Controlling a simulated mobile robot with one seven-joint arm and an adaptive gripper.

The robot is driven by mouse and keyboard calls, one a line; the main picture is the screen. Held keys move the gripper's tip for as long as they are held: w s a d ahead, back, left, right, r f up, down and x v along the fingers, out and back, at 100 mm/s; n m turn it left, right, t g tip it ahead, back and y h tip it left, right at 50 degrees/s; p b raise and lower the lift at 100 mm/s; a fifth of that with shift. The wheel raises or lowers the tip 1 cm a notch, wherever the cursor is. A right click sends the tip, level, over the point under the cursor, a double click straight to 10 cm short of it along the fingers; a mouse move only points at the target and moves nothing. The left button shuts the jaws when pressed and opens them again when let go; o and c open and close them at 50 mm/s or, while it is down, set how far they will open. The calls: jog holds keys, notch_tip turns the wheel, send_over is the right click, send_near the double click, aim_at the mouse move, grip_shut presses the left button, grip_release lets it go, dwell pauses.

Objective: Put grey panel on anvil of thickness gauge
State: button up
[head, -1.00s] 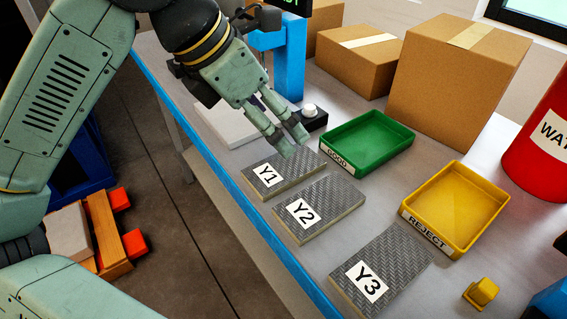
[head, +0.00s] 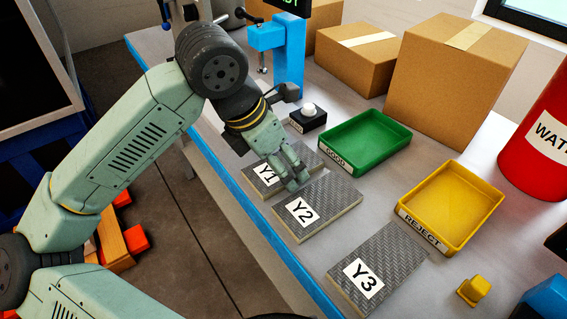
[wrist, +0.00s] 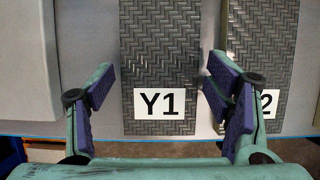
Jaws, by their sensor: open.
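Several grey woven panels lie flat on the bench, labelled Y1 (head: 262,184), Y2 (head: 325,204) and Y3 (head: 385,265). My gripper (head: 296,178) is open and empty, pointing down over Y1. In the wrist view its fingers (wrist: 158,90) sit on either side of panel Y1 (wrist: 160,50), apart from its edges; the right finger overlaps part of Y2 (wrist: 262,45). The blue thickness gauge (head: 290,65) stands at the back left of the bench, with its probe hanging from its head. My arm hides the area below the probe, so I cannot make out the anvil.
A green GOOD tray (head: 333,158) and a yellow REJECT tray (head: 408,213) stand behind the panels. A black box with a white button (head: 308,117) is near the gauge. Cardboard boxes (head: 440,70) and a red drum (head: 540,150) stand further back. A plain grey slab (wrist: 25,60) lies left of Y1.

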aim_at(286, 164)
jog(key=shift+f, duration=0.1)
jog(key=c, duration=1.1)
jog(key=shift+r+b, duration=0.3)
jog(key=shift+r, duration=0.4)
jog(key=shift+b+v, duration=0.4)
jog(key=shift+v, duration=0.65)
jog(key=s+a+b, duration=0.1)
jog(key=s+a, duration=0.2)
jog(key=s, duration=0.1)
jog(key=s+a+r+b, duration=0.1)
jog(key=s+a, duration=0.2)
jog(key=s+a+b, duration=0.1)
jog(key=s+a, duration=0.2)
jog(key=s, duration=0.1)
jog(key=shift+s+a+r, duration=0.3)
jog(key=shift+s+a, duration=0.1)
